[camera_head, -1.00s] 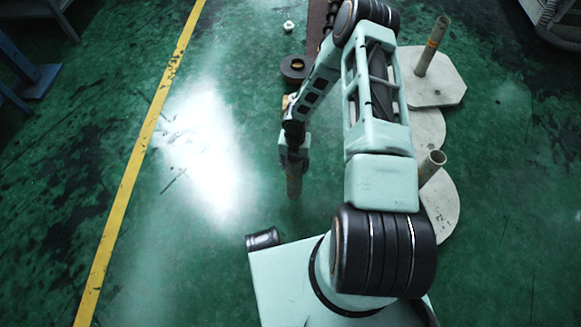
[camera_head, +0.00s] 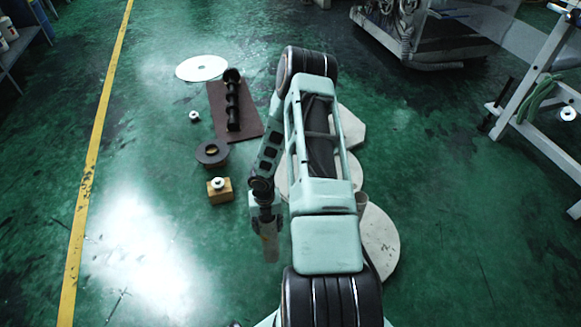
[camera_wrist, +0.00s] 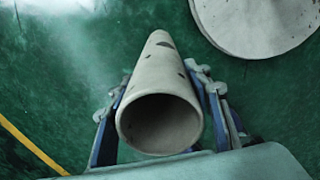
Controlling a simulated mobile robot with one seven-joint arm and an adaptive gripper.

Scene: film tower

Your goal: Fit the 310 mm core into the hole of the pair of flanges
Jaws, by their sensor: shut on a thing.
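My gripper (camera_head: 266,222) is shut on a pale grey tube, the core (camera_head: 269,248), which hangs low over the green floor. In the wrist view the core (camera_wrist: 158,115) lies between the two fingers (camera_wrist: 160,108), its hollow open end facing the camera. Pale flat plates, which look like the flanges (camera_head: 381,243), lie on the floor right of my gripper, apart from the core. A short tube end (camera_head: 361,201) stands by them. My arm hides much of these plates. A pale round plate (camera_wrist: 262,22) also shows at the wrist view's top right.
Left of my arm are a wooden block (camera_head: 222,196) with a white spool-like part on it, a dark ring (camera_head: 212,153), a brown board (camera_head: 217,102) with dark rollers and a white disc (camera_head: 203,67). A trestle (camera_head: 535,85) stands right.

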